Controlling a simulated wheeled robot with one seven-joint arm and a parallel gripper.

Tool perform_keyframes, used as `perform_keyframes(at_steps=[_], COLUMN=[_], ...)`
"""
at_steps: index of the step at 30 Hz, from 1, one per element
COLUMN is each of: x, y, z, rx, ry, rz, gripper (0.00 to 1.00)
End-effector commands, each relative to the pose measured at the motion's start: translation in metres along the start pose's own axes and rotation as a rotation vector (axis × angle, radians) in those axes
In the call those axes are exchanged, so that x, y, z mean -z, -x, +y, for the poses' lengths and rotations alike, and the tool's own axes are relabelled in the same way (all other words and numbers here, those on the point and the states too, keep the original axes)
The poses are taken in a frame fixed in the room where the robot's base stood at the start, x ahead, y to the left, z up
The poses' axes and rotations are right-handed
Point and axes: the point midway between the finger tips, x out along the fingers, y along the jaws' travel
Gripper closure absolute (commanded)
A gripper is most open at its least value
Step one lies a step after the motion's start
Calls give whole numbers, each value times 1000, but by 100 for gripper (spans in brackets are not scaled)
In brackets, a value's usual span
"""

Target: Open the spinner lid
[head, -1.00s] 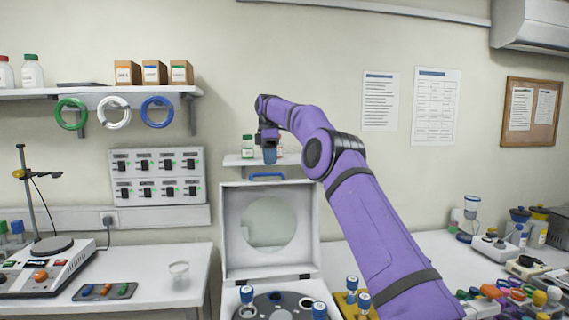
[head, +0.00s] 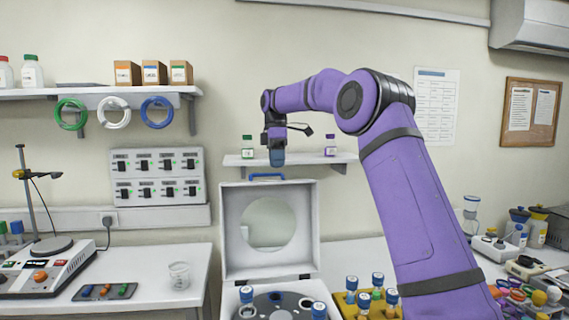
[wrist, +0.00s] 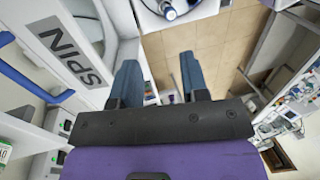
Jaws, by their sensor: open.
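The spinner lid (head: 234,240) stands upright and open at the back of the white spinner. It has a round window and a blue handle (head: 267,177) on its top edge. In the wrist view the lid (wrist: 62,45), marked SPIN, and its handle (wrist: 30,82) lie left of my fingers. My gripper (head: 277,158) points down just above the handle in the head view. Its blue fingers (wrist: 161,82) are apart with nothing between them. The spinner's rotor (head: 275,306) is exposed below, with blue-capped tubes in it; its front is cut off.
A small wall shelf (head: 240,160) with bottles is behind my gripper. A yellow rack (head: 346,308) of capped tubes stands right of the spinner. A hot plate (head: 45,268) and a beaker (head: 179,275) are on the left bench.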

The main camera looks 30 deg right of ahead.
Motion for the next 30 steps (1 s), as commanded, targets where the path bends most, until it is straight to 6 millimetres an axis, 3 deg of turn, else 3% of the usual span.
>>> perform_keyframes(at_steps=[9, 15, 30], x=[-7, -10, -10], y=[-6, -8, -10], z=[-47, -65, -71], rx=[0, -1, 0], ry=[0, 0, 0], rz=[-1, -1, 0], gripper=[59, 59, 59])
